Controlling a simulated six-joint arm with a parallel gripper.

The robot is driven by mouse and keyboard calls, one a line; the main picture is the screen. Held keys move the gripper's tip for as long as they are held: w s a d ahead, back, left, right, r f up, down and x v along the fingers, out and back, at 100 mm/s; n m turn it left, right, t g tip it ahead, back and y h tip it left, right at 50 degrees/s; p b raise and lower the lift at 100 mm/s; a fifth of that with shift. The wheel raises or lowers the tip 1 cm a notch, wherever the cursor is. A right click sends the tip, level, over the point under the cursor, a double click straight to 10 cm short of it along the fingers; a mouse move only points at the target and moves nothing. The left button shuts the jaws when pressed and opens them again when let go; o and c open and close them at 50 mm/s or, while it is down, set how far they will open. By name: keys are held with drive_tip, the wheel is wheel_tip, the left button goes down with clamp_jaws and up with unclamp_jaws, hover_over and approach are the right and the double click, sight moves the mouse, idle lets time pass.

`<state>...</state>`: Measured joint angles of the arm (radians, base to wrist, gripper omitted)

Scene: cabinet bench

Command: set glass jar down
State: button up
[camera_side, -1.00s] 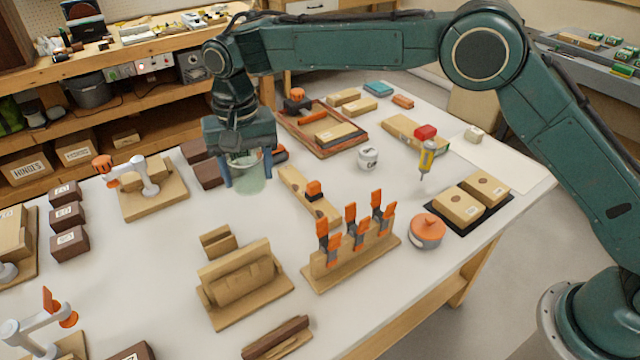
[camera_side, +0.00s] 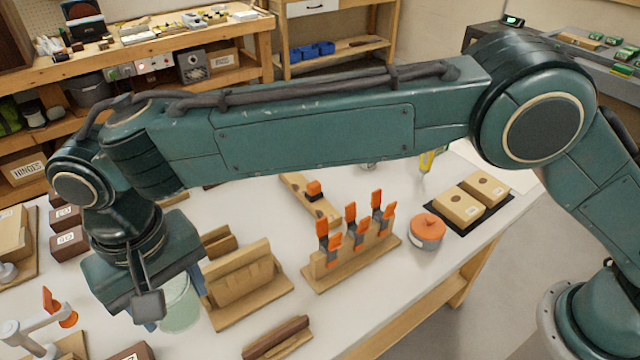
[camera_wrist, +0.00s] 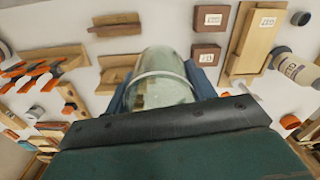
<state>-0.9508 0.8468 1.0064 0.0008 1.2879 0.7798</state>
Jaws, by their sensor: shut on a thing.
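The glass jar (camera_side: 180,305) is pale green and see-through, and looks upright in the side view. My gripper (camera_side: 165,300) is shut on it, with the arm reaching far out to the left side of the bench. In the wrist view the jar (camera_wrist: 160,80) sits between the two blue fingers, and a pale band runs around it. The jar's left part is hidden behind my gripper in the side view. I cannot tell whether its base touches the white bench top (camera_side: 225,345).
A wooden holder (camera_side: 240,285) stands close to the right of the jar. A grey clamp with an orange knob (camera_side: 40,325) stands to the left. Dark labelled blocks (camera_side: 68,240) lie behind. A rack of orange-handled clamps (camera_side: 350,250) stands further right.

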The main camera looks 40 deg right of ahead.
sight(189, 325)
wheel_tip(189, 325, down, 20)
idle(1.1)
drive_tip(key=shift+f, duration=0.1)
drive_tip(key=o, duration=0.7)
drive_tip(key=shift+o, duration=0.2)
wheel_tip(189, 325, up, 12)
drive_tip(key=shift+r, duration=0.15)
drive_tip(key=shift+w, duration=0.1)
idle(0.7)
